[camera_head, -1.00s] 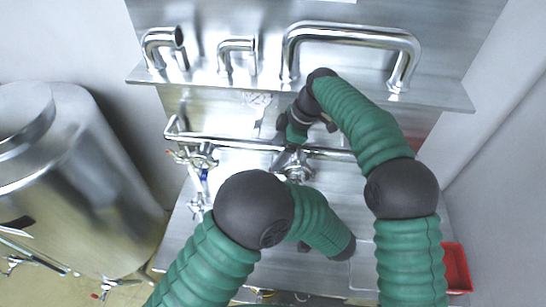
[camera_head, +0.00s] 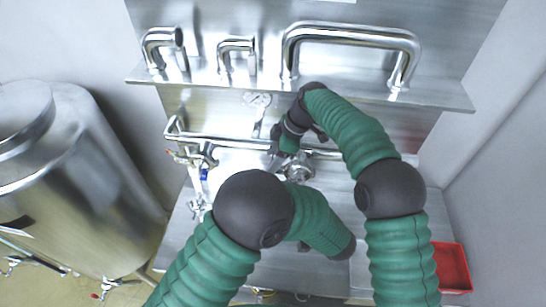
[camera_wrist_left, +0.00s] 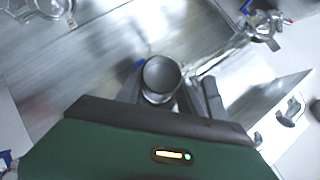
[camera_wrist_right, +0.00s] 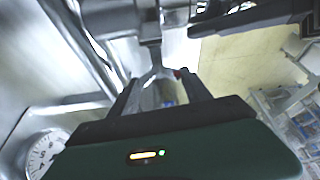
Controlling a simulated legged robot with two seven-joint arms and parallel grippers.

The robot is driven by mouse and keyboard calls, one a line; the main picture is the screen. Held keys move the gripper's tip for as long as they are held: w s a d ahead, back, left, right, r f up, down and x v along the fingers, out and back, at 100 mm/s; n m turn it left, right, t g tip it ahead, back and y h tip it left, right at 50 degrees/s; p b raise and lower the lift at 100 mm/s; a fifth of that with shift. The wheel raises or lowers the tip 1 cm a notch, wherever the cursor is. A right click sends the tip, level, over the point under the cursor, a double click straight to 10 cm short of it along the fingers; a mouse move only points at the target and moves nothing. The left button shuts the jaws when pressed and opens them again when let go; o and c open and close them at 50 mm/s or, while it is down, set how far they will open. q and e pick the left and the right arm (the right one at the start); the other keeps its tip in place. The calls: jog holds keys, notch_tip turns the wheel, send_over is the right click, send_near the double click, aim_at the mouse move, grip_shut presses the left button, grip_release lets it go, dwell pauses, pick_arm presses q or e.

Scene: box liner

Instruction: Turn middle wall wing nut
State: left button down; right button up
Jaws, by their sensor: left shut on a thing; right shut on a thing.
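My right gripper (camera_head: 282,150) is at the horizontal wall pipe, just left of and partly behind a round steel fitting (camera_head: 299,168). In the right wrist view its fingers (camera_wrist_right: 160,85) are shut on a shiny metal piece (camera_wrist_right: 158,92). I cannot tell if this is the wing nut.
A steel shelf (camera_head: 440,97) with bent pipes and a large handle (camera_head: 350,32) overhangs the work area. A valve cluster (camera_head: 195,160) is to the left. A big steel tank (camera_head: 75,170) stands at far left, a red bin (camera_head: 452,267) at lower right. A gauge (camera_wrist_right: 45,152) shows in the right wrist view.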

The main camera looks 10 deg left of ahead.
jog(key=shift+m, duration=0.3)
jog(key=m, duration=0.2)
jog(key=m+t, duration=0.1)
jog(key=m, duration=0.1)
jog(key=m+t, duration=0.1)
jog(key=m, duration=0.1)
jog(key=shift+s+a+h, duration=0.1)
jog(key=shift+s+h, duration=0.15)
jog(key=shift+h, duration=0.05)
jog(key=m+t, duration=0.1)
jog(key=m, duration=0.1)
jog(key=m+h, duration=0.1)
jog(key=m, duration=0.1)
jog(key=shift+s+a+t, duration=0.15)
jog(key=shift+t, duration=0.25)
jog(key=shift+s+f+m+t+h, duration=0.1)
jog(key=shift+m+t+h, duration=0.1)
jog(key=shift+m, duration=0.65)
jog(key=shift+f+m+t+h, duration=0.1)
jog(key=shift+m+h, duration=0.1)
jog(key=shift+m, duration=0.65)
jog(key=shift+a, duration=0.1)
jog(key=o, duration=1.2)
jog(key=shift+r, duration=0.1)
jog(key=shift+o, duration=0.8)
